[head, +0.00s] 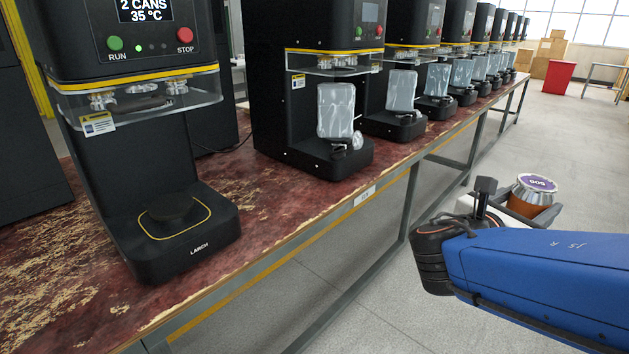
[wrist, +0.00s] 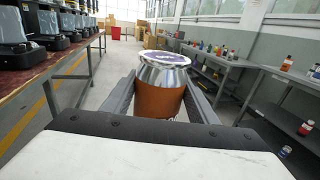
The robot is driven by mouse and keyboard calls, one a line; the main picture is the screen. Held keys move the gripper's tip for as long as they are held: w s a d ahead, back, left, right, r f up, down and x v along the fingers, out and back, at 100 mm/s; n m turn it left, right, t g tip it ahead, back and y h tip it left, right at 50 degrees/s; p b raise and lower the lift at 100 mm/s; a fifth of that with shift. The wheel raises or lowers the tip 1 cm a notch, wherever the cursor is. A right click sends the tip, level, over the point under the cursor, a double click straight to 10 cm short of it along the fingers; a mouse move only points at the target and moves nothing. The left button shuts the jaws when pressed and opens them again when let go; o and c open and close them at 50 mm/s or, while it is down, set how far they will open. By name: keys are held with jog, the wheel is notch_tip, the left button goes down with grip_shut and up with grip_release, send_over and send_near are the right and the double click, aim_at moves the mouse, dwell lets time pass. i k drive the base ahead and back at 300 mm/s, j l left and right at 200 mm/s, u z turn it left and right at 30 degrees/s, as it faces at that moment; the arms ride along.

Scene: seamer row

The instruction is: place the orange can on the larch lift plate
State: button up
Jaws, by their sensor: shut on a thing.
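My gripper (head: 531,207) is at the right of the head view, out over the floor and clear of the bench. It is shut on the orange can (head: 532,194), which is upright with a silver top and a purple lid label. In the wrist view the can (wrist: 161,86) stands between the two grey fingers. The larch lift plate (head: 172,212) is a dark round disc on the base of the near left machine, inside a yellow outline above the word LARCH. The plate is bare, with open space above it up to the clear guard.
The larch machine's clear guard (head: 140,103) hangs above its plate. Other machines stand along the worn red bench (head: 290,215); the neighbour holds a wrapped pouch-like item (head: 336,110). A red bin (head: 559,77) and cardboard boxes are far back. Shelves (wrist: 220,68) line the right in the wrist view.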

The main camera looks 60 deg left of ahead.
aim_at(171, 203)
jog(key=i+u, duration=0.15)
jog(key=i, duration=0.35)
jog(key=i+l+u, duration=0.1)
jog(key=i, duration=0.4)
jog(key=u, duration=1.25)
jog(key=i+u, duration=0.1)
jog(key=u, duration=0.35)
jog(key=i+j+u, duration=0.1)
jog(key=u, duration=0.35)
jog(key=i, duration=0.3)
